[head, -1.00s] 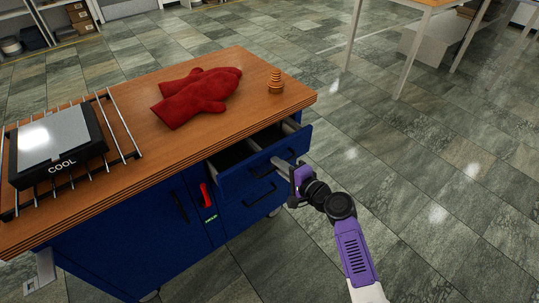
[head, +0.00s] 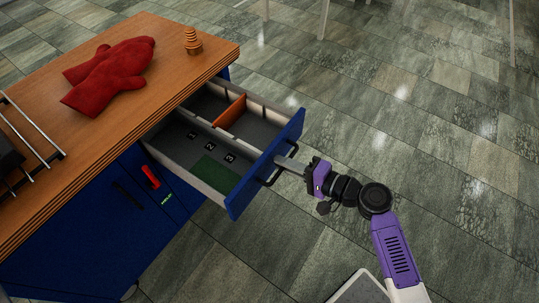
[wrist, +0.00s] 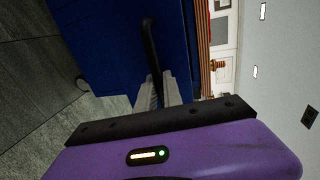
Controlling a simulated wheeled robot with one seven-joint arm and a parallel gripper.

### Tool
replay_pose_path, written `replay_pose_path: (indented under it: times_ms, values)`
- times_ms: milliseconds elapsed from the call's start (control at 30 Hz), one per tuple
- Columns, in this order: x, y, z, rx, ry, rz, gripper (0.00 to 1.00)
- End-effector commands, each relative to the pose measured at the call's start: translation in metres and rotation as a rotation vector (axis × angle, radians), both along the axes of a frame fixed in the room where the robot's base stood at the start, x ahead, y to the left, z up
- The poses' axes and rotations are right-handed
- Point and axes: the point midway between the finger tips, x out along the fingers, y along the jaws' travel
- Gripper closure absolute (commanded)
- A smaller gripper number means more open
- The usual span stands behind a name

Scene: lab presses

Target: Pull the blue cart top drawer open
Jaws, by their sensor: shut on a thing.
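The blue cart (head: 75,235) has a wooden top and stands at the left in the head view. Its top drawer (head: 268,165) is pulled well out, showing a grey inside with slots marked 1, 2 and 3, a green patch and an orange divider. My gripper (head: 285,163) is at the drawer front, shut on the black drawer handle (head: 269,180). In the wrist view the handle (wrist: 152,50) runs down between my two grey fingers (wrist: 160,92), against the blue drawer front. The fingertips' exact contact with the handle is partly hidden.
Red mitts (head: 115,75) and a small orange ringed object (head: 193,41) lie on the cart's wooden top (head: 165,70). A dark device on a wire rack (head: 30,130) is at the left edge. The tiled floor (head: 420,130) to the right is clear.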

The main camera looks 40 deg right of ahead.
Motion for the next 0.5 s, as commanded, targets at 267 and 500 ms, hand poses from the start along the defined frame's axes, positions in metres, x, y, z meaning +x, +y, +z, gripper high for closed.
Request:
replay_pose_path:
  times_ms: [267, 500]
  values:
    - [-0.0145, -0.0043, -0.0013, 0.000, 0.002, 0.001, 1.00]
    - [-0.0147, -0.0047, -0.0011, 0.000, 0.002, 0.001, 1.00]
